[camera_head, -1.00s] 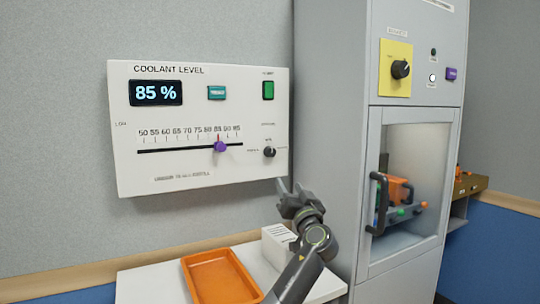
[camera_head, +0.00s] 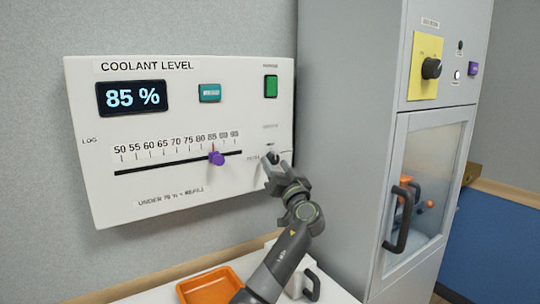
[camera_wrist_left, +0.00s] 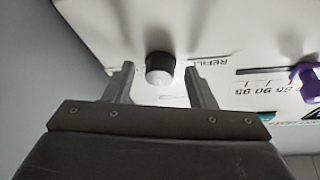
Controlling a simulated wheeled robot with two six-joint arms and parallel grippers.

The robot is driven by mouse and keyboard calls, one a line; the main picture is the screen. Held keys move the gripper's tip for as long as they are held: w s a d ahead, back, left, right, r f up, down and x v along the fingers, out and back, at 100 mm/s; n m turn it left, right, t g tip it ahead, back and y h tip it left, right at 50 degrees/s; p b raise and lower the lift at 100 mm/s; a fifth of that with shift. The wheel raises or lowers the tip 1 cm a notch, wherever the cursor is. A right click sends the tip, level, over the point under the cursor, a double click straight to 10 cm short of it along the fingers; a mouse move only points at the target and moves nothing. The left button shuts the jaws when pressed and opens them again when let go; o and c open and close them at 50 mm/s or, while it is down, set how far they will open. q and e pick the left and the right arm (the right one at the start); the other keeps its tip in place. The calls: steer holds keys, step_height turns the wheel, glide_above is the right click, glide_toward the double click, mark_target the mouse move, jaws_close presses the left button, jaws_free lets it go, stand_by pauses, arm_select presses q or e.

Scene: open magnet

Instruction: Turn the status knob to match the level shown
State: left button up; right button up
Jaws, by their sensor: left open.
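The white coolant panel (camera_head: 150,185) hangs on the wall at the left in the head view. Its display (camera_head: 132,97) reads 85 %. A purple slider (camera_head: 216,158) sits near 85 on the scale. The small black status knob (camera_head: 272,157) is at the panel's lower right, partly covered by my left gripper (camera_head: 279,163). In the left wrist view the knob (camera_wrist_left: 160,67) stands between the two open fingertips of the left gripper (camera_wrist_left: 163,75), which do not visibly touch it. "REFILL" is printed beside it. My right gripper is out of view.
A teal button (camera_head: 210,93) and a green switch (camera_head: 271,86) are higher on the panel. A grey cabinet (camera_head: 345,130) with a glass door and dark handle (camera_head: 403,215) stands at the right. An orange tray (camera_head: 210,286) lies on the white table below.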

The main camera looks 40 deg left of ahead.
arm_select(q)
steer(key=shift+w+a+r, duration=0.1)
steer(key=shift+a+r, duration=0.05)
steer(key=shift+r, duration=0.05)
steer(key=c, duration=1)
steer(key=shift+o, duration=0.2)
steer(key=shift+r+m, duration=0.1)
steer(key=shift+m, duration=0.2)
steer(key=m+t+h+p, duration=0.1)
steer(key=m+p, duration=0.1)
steer(key=m, duration=0.1)
steer(key=shift+r, duration=0.2)
steer(key=m+h+p, duration=0.1)
steer(key=m+p, duration=0.3)
steer(key=p, duration=0.2)
steer(key=m+h+p, duration=0.2)
steer(key=m+p, duration=0.2)
steer(key=p, duration=0.1)
steer(key=r+m+h+p, duration=0.1)
steer(key=m+h+p, duration=0.1)
steer(key=m+p, duration=0.2)
steer(key=shift+s+m+p, duration=0.3)
steer(key=shift+m+p, duration=0.1)
steer(key=shift+p, duration=0.95)
steer(key=shift+f+m+h+p, duration=0.2)
steer(key=shift+m+h+p, duration=0.25)
steer(key=shift+p, duration=0.25)
